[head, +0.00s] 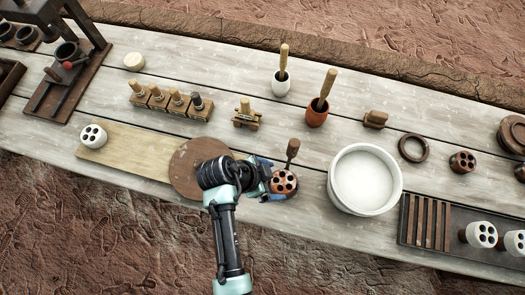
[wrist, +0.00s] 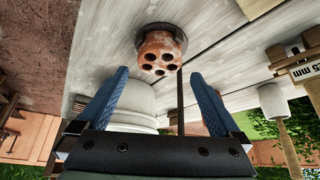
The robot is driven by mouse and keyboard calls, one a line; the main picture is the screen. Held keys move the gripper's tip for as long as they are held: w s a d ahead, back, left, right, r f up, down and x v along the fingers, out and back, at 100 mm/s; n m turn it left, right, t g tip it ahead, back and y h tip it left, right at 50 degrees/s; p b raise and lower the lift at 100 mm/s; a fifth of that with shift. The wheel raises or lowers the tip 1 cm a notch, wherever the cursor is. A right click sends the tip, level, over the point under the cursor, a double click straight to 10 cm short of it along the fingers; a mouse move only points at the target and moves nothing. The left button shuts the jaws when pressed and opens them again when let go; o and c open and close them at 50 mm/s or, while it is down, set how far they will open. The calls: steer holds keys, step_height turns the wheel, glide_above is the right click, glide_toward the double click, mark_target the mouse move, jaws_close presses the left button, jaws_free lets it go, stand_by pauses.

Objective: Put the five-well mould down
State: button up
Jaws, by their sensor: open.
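The five-well mould is a terracotta-brown cylinder with round holes in its top face. In the head view the mould (head: 284,183) stands near the front edge of the plank table, left of the white basin. In the wrist view the mould (wrist: 161,50) shows just beyond and between the blue fingertips, with a dark round rim at its base. My gripper (head: 268,182) is at the mould's left side in the head view. In the wrist view my gripper (wrist: 160,74) has its fingers spread wide, with a visible gap to the mould on both sides.
A dark wooden handle (head: 292,150) rises just behind the mould. A white basin (head: 365,180) stands close on the right. A brown round disc (head: 198,160) and a pale board (head: 130,152) lie left, partly under my arm. A slatted dark tray (head: 428,222) is at the right front.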

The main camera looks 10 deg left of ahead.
steer(key=v, duration=0.6)
steer(key=w+a+r+n+t+y, duration=0.1)
steer(key=w+r+n+t+y, duration=0.15)
steer(key=w+r, duration=0.6)
steer(key=w+r+n+t+y, duration=0.1)
steer(key=w+r+t, duration=0.35)
steer(key=r, duration=0.65)
steer(key=w+a+r+n+t+y, duration=0.1)
steer(key=w+r+t, duration=0.2)
steer(key=w+r, duration=0.55)
steer(key=s+d+r+n+t, duration=0.2)
steer(key=r+t, duration=0.2)
steer(key=r, duration=0.9)
steer(key=s+d+r+n+t, duration=0.2)
steer(key=r+t, duration=0.2)
steer(key=r, duration=0.9)
steer(key=s+d+r+n+t, duration=0.2)
steer(key=s+r+t, duration=0.4)
steer(key=s+r, duration=0.4)
step_height(320, 180, up, 4)
steer(key=shift+s+d+r+n, duration=0.25)
steer(key=shift+d+n, duration=0.1)
steer(key=shift+d, duration=0.4)
steer(key=shift+y, duration=0.25)
